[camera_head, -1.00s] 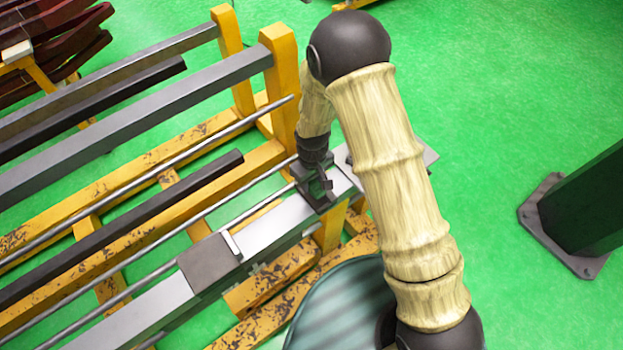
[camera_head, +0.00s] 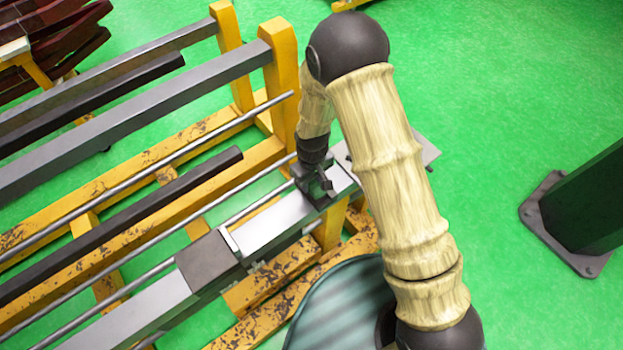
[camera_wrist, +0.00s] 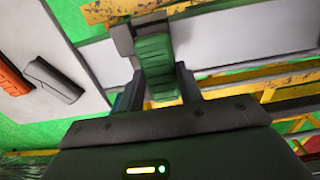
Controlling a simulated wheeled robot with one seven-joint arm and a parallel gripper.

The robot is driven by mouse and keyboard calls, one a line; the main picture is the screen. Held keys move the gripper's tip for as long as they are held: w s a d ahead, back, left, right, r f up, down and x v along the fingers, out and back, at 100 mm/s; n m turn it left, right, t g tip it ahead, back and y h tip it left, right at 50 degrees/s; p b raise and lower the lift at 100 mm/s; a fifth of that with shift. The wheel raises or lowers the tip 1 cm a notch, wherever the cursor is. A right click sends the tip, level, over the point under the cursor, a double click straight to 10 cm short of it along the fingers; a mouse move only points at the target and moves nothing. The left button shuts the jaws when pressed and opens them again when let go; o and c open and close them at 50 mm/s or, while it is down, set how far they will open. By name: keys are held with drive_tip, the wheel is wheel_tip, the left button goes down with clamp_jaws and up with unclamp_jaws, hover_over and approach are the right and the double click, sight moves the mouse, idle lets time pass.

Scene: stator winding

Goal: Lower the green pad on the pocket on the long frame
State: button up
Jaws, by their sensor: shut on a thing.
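The green pad (camera_wrist: 155,60) is a ribbed block between my gripper's fingers in the wrist view. My gripper (camera_wrist: 160,88) is shut on it. A dark grey bracket-like piece (camera_wrist: 123,42) sits right beside the pad's far end; I cannot tell whether they touch or whether it is the pocket. The long frame (camera_head: 275,228) is a silver-grey bar running diagonally in the head view, and it also shows in the wrist view (camera_wrist: 240,42). In the head view my gripper (camera_head: 318,190) is at the frame's right part, and the pad cannot be made out there.
A light plate at the left of the wrist view carries an orange piece (camera_wrist: 12,78) and a dark piece (camera_wrist: 52,80). A grey block (camera_head: 208,260) sits on the frame. Yellow racks with rods and bars (camera_head: 130,110) fill the left. A dark post (camera_head: 590,205) stands right.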

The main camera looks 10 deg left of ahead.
sight(312, 183)
drive_tip(key=shift+f+b, duration=0.3)
drive_tip(key=shift+f, duration=0.2)
drive_tip(key=shift+f+b, duration=0.65)
drive_tip(key=shift+f, duration=0.25)
idle(0.4)
drive_tip(key=o, duration=1.5)
drive_tip(key=shift+c, duration=0.2)
drive_tip(key=shift+r, duration=0.1)
drive_tip(key=shift+r+p, duration=3.05)
drive_tip(key=shift+r, duration=1.45)
